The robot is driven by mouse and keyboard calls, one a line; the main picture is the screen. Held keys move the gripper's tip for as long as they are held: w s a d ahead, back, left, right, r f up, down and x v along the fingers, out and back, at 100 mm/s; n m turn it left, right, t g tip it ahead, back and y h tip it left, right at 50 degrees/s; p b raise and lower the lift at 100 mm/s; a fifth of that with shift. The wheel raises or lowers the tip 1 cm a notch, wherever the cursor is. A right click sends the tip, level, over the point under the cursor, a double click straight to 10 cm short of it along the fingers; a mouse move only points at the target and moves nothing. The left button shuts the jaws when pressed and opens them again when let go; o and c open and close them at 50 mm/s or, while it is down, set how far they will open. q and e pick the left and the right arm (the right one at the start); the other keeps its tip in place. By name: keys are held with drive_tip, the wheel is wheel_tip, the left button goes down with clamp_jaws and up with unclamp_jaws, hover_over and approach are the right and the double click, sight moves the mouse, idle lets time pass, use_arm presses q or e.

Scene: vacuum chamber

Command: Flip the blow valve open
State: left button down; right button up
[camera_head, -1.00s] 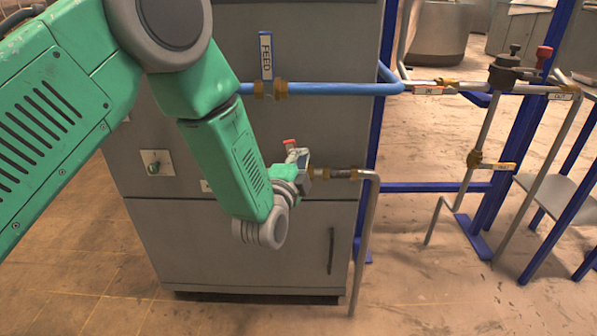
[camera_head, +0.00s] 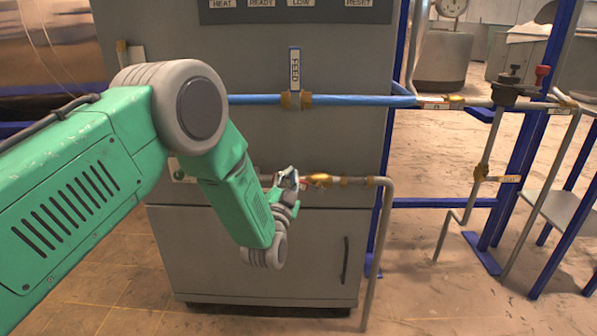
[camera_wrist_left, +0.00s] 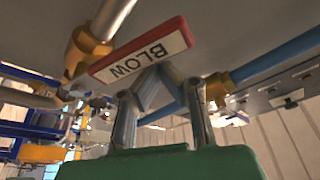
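In the left wrist view, the blow valve's handle (camera_wrist_left: 142,52) is a red bar with a white label reading BLOW. It crosses slantwise just beyond my left gripper (camera_wrist_left: 157,76). The gripper's fingertips come together close to the handle's lower edge. I cannot tell whether they touch it. In the head view, my left gripper (camera_head: 288,178) is beside the brass fitting (camera_head: 318,180) on the lower grey pipe. The handle does not show clearly there. My right gripper is not in view.
The grey cabinet (camera_head: 270,245) stands directly behind the gripper. A blue pipe (camera_head: 350,100) runs above, with an upright FEED handle (camera_head: 295,67). The grey pipe (camera_head: 385,230) bends down to the floor at right. A blue frame (camera_head: 525,140) stands farther right.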

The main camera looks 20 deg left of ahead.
sight(285, 183)
use_arm(q)
drive_tip(key=shift+s+a+f+n+y, duration=0.1)
drive_tip(key=shift+a+f+n+y, duration=0.2)
drive_tip(key=shift+n, duration=0.25)
drive_tip(key=shift+a+f+n+y, duration=0.15)
drive_tip(key=shift+f+n+y, duration=0.2)
drive_tip(key=shift+n, duration=0.2)
drive_tip(key=shift+a+f, duration=0.15)
drive_tip(key=shift+f, duration=0.45)
drive_tip(key=shift+s+f, duration=0.15)
drive_tip(key=shift+f, duration=0.2)
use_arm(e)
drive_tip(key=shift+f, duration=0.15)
